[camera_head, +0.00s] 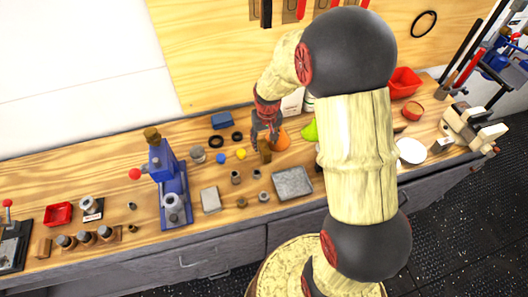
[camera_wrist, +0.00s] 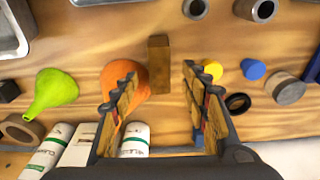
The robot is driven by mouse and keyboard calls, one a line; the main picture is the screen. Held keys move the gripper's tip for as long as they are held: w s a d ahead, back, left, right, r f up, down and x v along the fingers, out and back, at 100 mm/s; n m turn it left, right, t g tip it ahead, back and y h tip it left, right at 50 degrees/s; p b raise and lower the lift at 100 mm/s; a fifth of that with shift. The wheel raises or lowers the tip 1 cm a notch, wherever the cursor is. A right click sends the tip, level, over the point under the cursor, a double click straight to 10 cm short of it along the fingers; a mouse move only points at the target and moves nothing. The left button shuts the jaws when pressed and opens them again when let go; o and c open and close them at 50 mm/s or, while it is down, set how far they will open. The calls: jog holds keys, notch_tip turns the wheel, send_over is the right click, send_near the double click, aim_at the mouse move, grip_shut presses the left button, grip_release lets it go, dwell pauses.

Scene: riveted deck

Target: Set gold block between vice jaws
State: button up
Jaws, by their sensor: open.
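The gold block (camera_head: 264,152) stands on the wooden bench, left of the orange funnel. In the wrist view the gold block (camera_wrist: 158,55) shows as a brownish upright bar in line with the gap between my fingers. My gripper (camera_head: 266,132) is above and close to the block in the head view. In the wrist view my gripper (camera_wrist: 159,88) is open with nothing held; I cannot tell how far its tips are from the block. A cream, heavy-looking device (camera_head: 466,126) at the bench's right end looks like the vice; its jaw gap is unclear.
The orange funnel (camera_wrist: 132,82) is beside and partly behind my left finger. A green funnel (camera_wrist: 54,88) and white-labelled cans (camera_wrist: 48,152) are further left. A yellow piece (camera_wrist: 212,69) and black ring (camera_wrist: 238,103) are at right. A grey tray (camera_head: 292,183) lies in front.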

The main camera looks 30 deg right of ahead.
aim_at(265, 146)
jog(key=f, duration=0.3)
jog(key=shift+w+f+b, duration=0.2)
jog(key=shift+f+b, duration=0.05)
jog(key=shift+b, duration=0.05)
jog(key=shift+d, duration=0.1)
jog(key=shift+c, duration=1.4)
grip_shut()
jog(key=shift+r, duration=0.1)
